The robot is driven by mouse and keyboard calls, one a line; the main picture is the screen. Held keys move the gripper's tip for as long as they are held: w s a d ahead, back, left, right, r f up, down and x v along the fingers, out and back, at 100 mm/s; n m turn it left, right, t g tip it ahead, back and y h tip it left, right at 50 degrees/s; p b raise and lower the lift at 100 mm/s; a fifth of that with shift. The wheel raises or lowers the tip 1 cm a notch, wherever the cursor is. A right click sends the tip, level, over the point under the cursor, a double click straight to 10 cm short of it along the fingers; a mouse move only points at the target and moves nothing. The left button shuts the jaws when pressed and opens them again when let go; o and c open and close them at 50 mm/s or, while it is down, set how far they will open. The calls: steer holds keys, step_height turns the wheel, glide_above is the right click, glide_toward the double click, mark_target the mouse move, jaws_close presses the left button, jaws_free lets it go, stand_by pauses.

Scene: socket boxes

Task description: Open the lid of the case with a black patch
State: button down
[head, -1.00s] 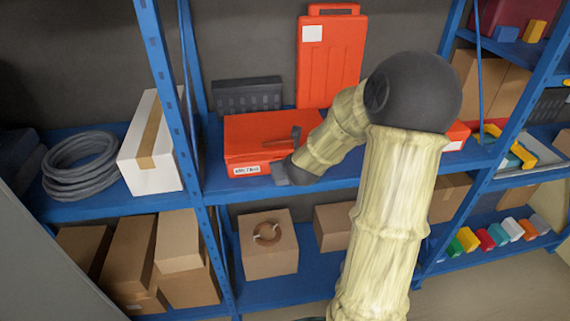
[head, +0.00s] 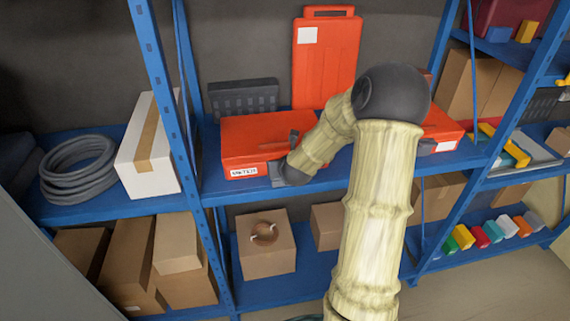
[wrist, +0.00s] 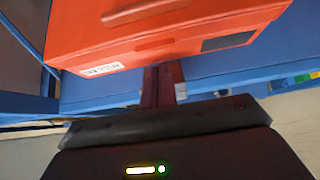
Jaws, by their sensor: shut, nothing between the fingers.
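A red case (head: 250,135) lies flat on the blue middle shelf, with a white label at its front left. The wrist view shows the case (wrist: 160,45) close up, with a black patch (wrist: 228,41) at the right of its front face. Its lid looks shut. My gripper (head: 277,174) is at the front right of the case and hides part of its front in the head view. In the wrist view the fingers (wrist: 163,82) are shut and empty, at the lower front edge of the case; I cannot tell if they touch it.
An upright red case (head: 325,65) and a dark grey crate (head: 243,97) stand behind. Another red case (head: 440,128) with a white patch lies to the right, partly behind my arm. A blue post (head: 165,90) and a white box (head: 145,150) are to the left.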

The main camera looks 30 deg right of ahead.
steer(key=shift+p+x, duration=0.9)
steer(key=shift+x, duration=1.85)
steer(key=shift+r, duration=0.2)
